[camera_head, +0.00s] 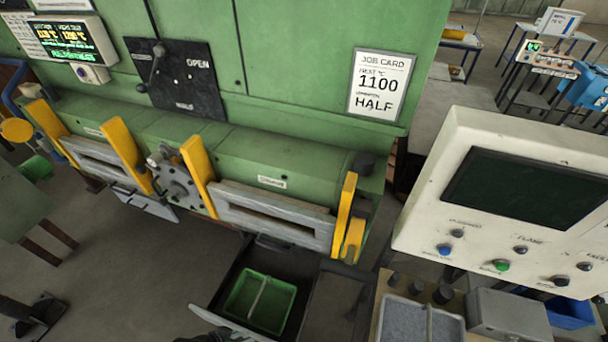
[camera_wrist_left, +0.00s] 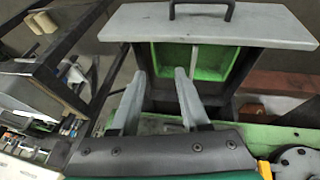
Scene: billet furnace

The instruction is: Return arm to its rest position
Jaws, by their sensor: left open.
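My left gripper (camera_wrist_left: 158,76) is open and empty in the left wrist view. Its two grey fingers stand apart below the pulled-out drawer's front panel (camera_wrist_left: 210,25), clear of its black handle (camera_wrist_left: 200,8). In the head view only a dark part of my left gripper (camera_head: 217,336) shows at the bottom edge, by the drawer's front. A green tray (camera_head: 260,302) with a pale bar across it sits in the open drawer (camera_head: 229,272). It also shows in the left wrist view (camera_wrist_left: 223,62). My right gripper is not in view.
The green furnace (camera_head: 290,40) fills the back, with yellow posts (camera_head: 198,170) and grey doors (camera_head: 275,215) along its front. A white control console (camera_head: 500,240) stands at right, above a grey tray (camera_head: 420,320) and a grey box (camera_head: 508,315). Open floor (camera_head: 120,270) lies left of the drawer.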

